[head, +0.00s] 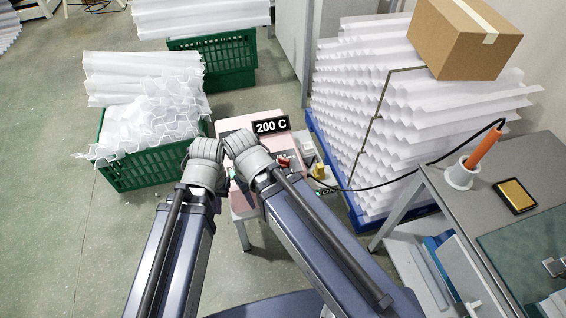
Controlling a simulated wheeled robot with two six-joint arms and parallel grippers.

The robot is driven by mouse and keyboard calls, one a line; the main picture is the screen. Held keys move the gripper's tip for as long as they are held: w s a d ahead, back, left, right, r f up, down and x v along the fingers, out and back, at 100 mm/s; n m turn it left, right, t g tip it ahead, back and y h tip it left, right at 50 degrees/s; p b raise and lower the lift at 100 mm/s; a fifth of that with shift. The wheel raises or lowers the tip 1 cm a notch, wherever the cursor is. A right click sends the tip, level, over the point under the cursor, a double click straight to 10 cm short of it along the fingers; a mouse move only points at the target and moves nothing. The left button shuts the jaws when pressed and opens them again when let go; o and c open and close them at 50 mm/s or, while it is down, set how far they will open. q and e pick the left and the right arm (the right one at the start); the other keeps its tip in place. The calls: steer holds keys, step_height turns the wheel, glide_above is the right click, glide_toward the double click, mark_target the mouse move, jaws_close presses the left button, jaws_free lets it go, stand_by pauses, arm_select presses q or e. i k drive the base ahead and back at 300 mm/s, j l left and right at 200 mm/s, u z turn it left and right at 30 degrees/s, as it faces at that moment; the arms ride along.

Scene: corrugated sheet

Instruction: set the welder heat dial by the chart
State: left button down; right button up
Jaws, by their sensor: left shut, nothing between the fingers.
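A black sign reading "200 C" (271,126) stands at the back of a small stand with a pink top (237,124). A small red part (284,162), possibly the dial, shows just right of my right gripper; its setting is too small to read. My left gripper (206,152) is shut and empty over the stand's left edge. My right gripper (238,143) is beside it, over the pink top; its fingertips are not clear enough to tell open from shut. My arms hide much of the stand. I cannot make out a separate chart.
A green crate (150,170) of white corrugated sheet is left, another (232,62) behind. A stack of white sheets (360,125) with a cardboard box (462,40) stands right. A grey bench (440,185) holds an orange-handled tool (484,146); its black cable runs toward the stand.

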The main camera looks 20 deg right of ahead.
mark_target(285, 163)
steer(key=z, duration=3.45)
steer(key=j+u, duration=0.1)
steer(key=u, duration=0.4)
steer(key=j+u, duration=0.1)
steer(key=u, duration=0.85)
steer(key=i+u, duration=0.15)
steer(key=u, duration=0.35)
steer(key=j+u, duration=0.1)
steer(key=u, duration=0.4)
steer(key=i+u, duration=0.1)
steer(key=u, duration=0.4)
